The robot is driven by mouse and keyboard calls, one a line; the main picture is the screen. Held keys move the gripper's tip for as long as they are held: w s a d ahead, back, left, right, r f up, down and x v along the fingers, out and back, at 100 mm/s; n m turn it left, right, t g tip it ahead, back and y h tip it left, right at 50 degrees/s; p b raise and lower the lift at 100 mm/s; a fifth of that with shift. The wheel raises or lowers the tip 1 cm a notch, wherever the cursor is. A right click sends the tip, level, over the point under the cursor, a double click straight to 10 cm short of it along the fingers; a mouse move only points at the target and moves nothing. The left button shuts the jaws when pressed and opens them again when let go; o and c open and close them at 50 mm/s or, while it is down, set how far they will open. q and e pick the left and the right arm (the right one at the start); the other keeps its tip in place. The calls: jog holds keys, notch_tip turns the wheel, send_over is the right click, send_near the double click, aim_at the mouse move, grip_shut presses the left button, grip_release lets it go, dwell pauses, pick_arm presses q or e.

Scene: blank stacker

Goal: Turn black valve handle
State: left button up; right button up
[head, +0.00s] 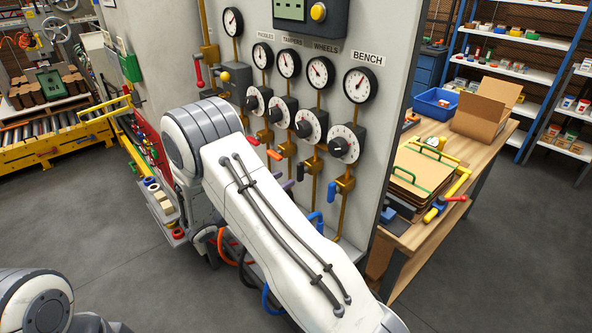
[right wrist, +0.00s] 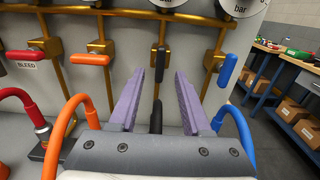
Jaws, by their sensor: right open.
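The black valve handle (head: 300,171) hangs down from its brass valve on the grey panel, third of the row of coloured handles. The fingers are open and hold nothing. I cannot tell whether the tips reach around the handle or stop short of it. In the head view my right arm hides most of the right gripper (head: 289,184); only a bit of purple shows. My left gripper is out of view.
An orange handle (right wrist: 90,59) and a red handle (right wrist: 27,54) are to the left, and a blue handle (right wrist: 228,70) to the right. Orange and blue hoses (right wrist: 243,135) curve beside the gripper. A wooden bench (head: 425,232) stands right of the panel.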

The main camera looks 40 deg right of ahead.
aim_at(298, 172)
jog(key=d+p, duration=0.1)
jog(key=d, duration=0.4)
jog(key=shift+w+d, duration=0.15)
jog(key=shift+d, duration=0.25)
grip_shut()
